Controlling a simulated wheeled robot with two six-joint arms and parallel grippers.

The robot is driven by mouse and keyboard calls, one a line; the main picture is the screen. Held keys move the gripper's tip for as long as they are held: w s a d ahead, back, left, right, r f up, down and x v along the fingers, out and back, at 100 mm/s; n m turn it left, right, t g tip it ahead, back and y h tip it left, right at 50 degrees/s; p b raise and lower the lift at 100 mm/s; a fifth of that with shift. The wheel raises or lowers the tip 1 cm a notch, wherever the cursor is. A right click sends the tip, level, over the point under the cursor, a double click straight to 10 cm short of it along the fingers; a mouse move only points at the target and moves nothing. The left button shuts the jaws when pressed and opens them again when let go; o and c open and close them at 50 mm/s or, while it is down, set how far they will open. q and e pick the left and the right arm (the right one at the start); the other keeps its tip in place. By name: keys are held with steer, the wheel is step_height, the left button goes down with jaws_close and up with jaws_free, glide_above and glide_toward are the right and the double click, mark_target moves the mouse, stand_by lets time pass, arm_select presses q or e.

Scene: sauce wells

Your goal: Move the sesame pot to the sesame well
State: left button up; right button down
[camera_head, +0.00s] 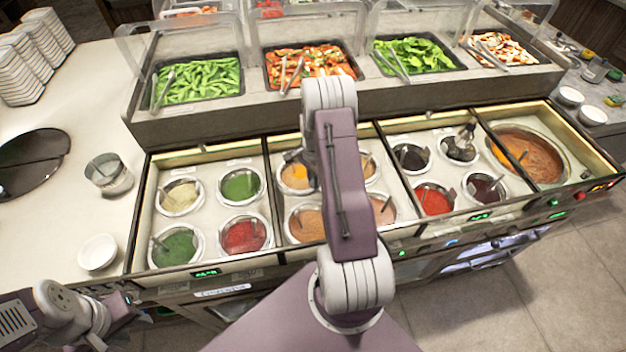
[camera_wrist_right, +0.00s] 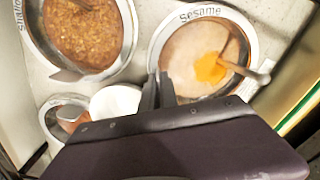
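The sesame pot (camera_wrist_right: 195,60), with pale tan sauce, an orange patch and a spoon, sits within a ring marked Sesame (camera_wrist_right: 207,13) in the right wrist view; how fully it is seated is hard to tell. In the head view the pot (camera_head: 296,176) is at the upper left of the second counter section. My right gripper (camera_wrist_right: 157,91) has its dark fingers close together at the pot's rim, one on each side, and looks shut on it. Its fingertips are hidden behind my arm in the head view. My left gripper (camera_head: 112,318) is at the lower left, away from the pots.
A brown, grainy pot (camera_wrist_right: 88,30) is beside the sesame well. Several other sauce pots, such as a green one (camera_head: 241,185) and a red one (camera_head: 244,235), fill the counter. A white bowl (camera_head: 98,252) and a steel container (camera_head: 110,175) stand on the left worktop.

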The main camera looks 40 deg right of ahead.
steer(key=shift+f, duration=0.2)
stand_by(0.3)
steer(key=c, duration=0.9)
jaws_free()
steer(key=shift+f, duration=0.1)
step_height(320, 180, up, 11)
steer(key=p, duration=0.8)
